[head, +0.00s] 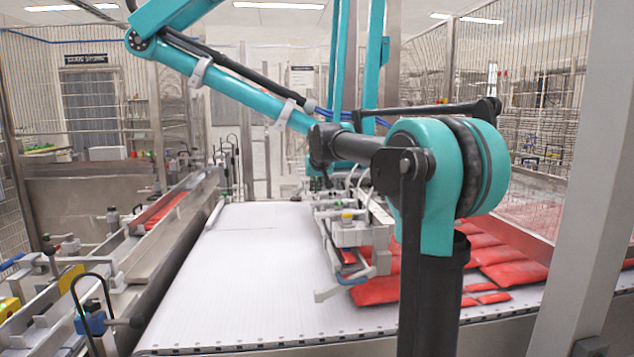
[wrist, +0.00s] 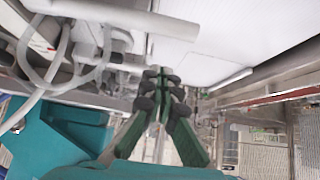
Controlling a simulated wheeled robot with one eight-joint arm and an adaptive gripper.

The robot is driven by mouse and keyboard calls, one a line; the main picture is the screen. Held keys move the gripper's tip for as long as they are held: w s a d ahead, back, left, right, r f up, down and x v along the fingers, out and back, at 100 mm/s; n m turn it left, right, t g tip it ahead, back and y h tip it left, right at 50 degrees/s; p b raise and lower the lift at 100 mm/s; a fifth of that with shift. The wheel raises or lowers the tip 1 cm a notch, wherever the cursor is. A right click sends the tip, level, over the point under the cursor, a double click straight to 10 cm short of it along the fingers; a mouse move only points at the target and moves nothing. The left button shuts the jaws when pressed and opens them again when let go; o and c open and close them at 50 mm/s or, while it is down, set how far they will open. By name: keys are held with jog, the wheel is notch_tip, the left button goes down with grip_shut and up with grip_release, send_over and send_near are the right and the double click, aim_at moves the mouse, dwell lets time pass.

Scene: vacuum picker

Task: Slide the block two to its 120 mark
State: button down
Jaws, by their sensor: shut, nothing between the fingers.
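My gripper (wrist: 163,82) shows in the wrist view, its green fingers with dark pads brought together and nothing between them. I cannot make it out for sure in the head view. I cannot identify block two, its scale or a 120 mark in either view. In the head view, a guide rail assembly (head: 185,210) at the left carries several small clamps and knobs. A blue clamp block (head: 92,322) sits on a bent dark rod at the lower left. A yellow piece (head: 70,278) is just above it. No numbers are readable on them.
A white conveyor belt (head: 240,285) fills the middle, mostly bare at left. A picker head (head: 350,225) hangs over it from teal arms (head: 235,85). Red packs (head: 510,272) lie at the right. A grey post (head: 590,190) and mesh fencing (head: 530,70) bound the right side.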

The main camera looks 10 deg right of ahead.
aim_at(317, 203)
jog(key=shift+s+f, duration=1.05)
jog(key=shift+s, duration=0.3)
jog(key=shift+s, duration=1.5)
jog(key=shift+s+f, duration=0.15)
